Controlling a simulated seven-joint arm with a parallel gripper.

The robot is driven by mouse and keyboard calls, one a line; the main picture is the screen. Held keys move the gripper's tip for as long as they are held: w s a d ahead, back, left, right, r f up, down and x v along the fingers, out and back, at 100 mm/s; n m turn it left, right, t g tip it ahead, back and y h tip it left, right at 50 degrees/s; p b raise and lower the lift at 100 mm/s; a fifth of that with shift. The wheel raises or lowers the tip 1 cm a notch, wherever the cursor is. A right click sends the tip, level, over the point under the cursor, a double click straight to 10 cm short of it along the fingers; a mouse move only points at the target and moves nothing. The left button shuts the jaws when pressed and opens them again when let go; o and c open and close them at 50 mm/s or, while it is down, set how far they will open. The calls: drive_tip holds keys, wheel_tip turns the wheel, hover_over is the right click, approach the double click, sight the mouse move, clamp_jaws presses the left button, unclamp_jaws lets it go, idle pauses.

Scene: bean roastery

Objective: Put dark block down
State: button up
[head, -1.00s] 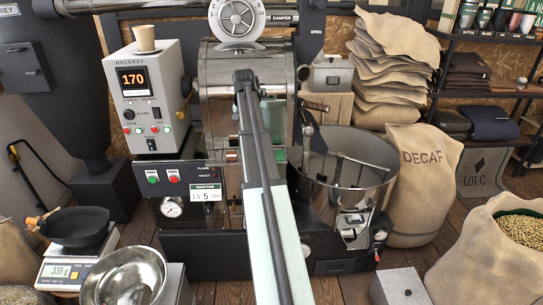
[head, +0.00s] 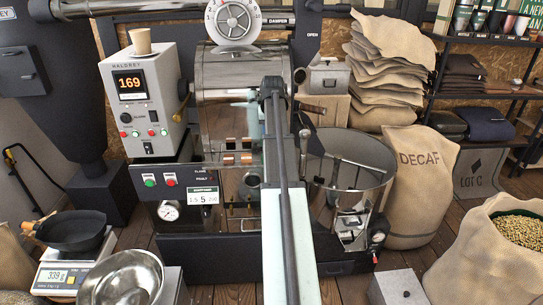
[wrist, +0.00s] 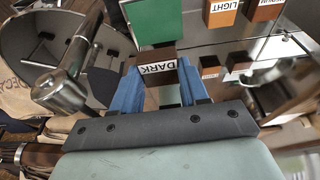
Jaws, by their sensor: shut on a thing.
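My gripper (wrist: 159,84) shows in the wrist view, its blue fingers shut on the dark block (wrist: 153,54), which is dark brown with a white DARK label. I cannot tell whether the block touches the shiny surface (wrist: 215,92) below it. An orange-brown block marked LIGHT (wrist: 222,12) and a brown block with a partly cut-off label (wrist: 264,9) stand apart from it, to the right, with their reflections below. In the head view, my arm hides the gripper and the dark block; small brown blocks (head: 229,158) show left of the arm.
A green panel (wrist: 153,20) stands just beyond the held block. The round metal cooling bin (head: 350,178) is right of my arm, its shiny fitting (wrist: 62,88) close left of my gripper. The grey control box (head: 143,98), reading 169, stands left.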

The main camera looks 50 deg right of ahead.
wheel_tip(320, 180, down, 9)
drive_tip(key=shift+f, duration=0.1)
idle(0.4)
drive_tip(key=shift+f, duration=0.1)
drive_tip(key=o, duration=1.1)
drive_tip(key=shift+c, duration=0.2)
drive_tip(key=v, duration=1.2)
